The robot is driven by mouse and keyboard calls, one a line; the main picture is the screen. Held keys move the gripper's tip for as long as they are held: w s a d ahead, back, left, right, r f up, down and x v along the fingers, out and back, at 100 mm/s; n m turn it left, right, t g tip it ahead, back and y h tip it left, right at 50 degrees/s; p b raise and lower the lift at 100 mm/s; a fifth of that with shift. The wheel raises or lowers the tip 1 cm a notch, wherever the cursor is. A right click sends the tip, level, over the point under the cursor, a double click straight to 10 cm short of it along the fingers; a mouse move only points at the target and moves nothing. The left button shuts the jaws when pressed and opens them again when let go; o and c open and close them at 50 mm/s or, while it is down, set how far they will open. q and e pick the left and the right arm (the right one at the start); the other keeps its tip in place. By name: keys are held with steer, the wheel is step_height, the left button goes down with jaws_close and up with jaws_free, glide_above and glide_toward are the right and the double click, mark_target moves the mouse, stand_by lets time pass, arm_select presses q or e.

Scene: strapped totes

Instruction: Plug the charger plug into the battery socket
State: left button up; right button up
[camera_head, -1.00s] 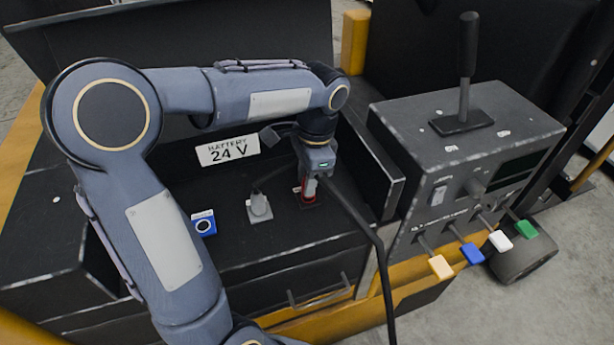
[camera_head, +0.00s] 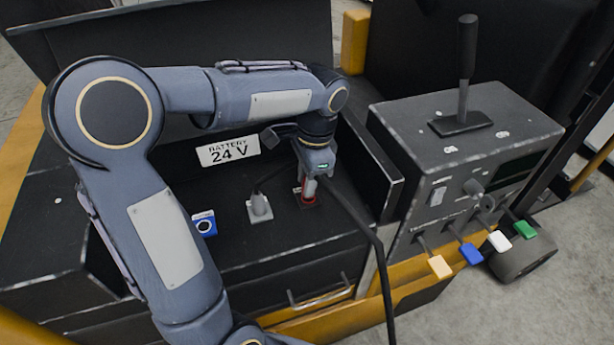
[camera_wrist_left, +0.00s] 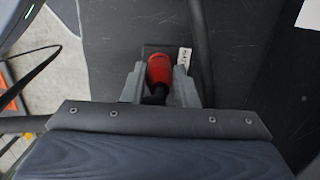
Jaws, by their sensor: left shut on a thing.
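My left gripper (camera_head: 311,183) points down over the black battery deck and is shut on a red charger plug (camera_head: 308,196). In the left wrist view the plug (camera_wrist_left: 159,68) sits between the two grey fingers, its black rear end towards me. The front of the plug is at a dark square plate (camera_wrist_left: 150,50) on the deck, with a small white label beside it. That plate looks like the battery socket; its opening is hidden by the plug, so I cannot tell how deep the plug sits. My right gripper is not in view.
A grey connector (camera_head: 259,208) with a black lead stands left of the plug, and a blue switch block (camera_head: 204,224) further left. A black cable (camera_head: 378,262) hangs in front. The lever console (camera_head: 465,140) stands at the right. The raised lid (camera_head: 200,40) is behind.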

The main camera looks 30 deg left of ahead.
arm_select(q)
steer(key=shift+f+b, duration=0.45)
steer(key=shift+f, duration=0.15)
stand_by(0.3)
steer(key=o, duration=1.1)
steer(key=r, duration=0.7)
steer(key=shift+w+d+r, duration=0.35)
steer(key=shift+r, duration=0.05)
